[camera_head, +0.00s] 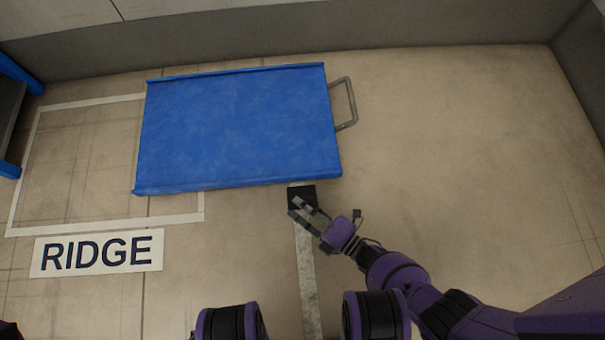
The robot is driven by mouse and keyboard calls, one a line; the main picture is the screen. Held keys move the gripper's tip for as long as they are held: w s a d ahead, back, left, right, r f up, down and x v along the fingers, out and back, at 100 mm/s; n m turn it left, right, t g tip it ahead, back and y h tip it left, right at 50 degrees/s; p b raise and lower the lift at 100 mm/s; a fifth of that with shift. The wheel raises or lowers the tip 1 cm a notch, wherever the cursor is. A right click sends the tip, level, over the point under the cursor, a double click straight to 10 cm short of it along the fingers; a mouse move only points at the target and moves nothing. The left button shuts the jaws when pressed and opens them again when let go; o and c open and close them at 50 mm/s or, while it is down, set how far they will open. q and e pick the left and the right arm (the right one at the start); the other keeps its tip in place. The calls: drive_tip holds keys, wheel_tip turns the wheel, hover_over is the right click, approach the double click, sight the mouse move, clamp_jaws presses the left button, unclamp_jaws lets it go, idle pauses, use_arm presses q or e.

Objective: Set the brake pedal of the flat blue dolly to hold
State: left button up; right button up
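The flat blue dolly (235,130) lies on the floor at upper centre, with a grey loop handle (352,105) at its right end. A small black pedal (302,191) sticks out from its near edge, close to the right corner. My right gripper (294,206) reaches in from the lower right. Its two fingers are apart with a gap between them, and nothing shows in the gap. The fingertips overlap the pedal's near part in the picture; I cannot tell whether they touch it. The pedal's tilt is hard to tell. My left gripper is not in view.
A white-outlined floor bay (22,180) lies partly under the dolly's left side. A "RIDGE" floor label (97,253) is at lower left. A pale floor strip (306,280) runs below the pedal. A grey wall (430,25) stands behind. Floor to the right is clear.

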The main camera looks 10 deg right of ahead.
drive_tip(key=v, duration=1.2)
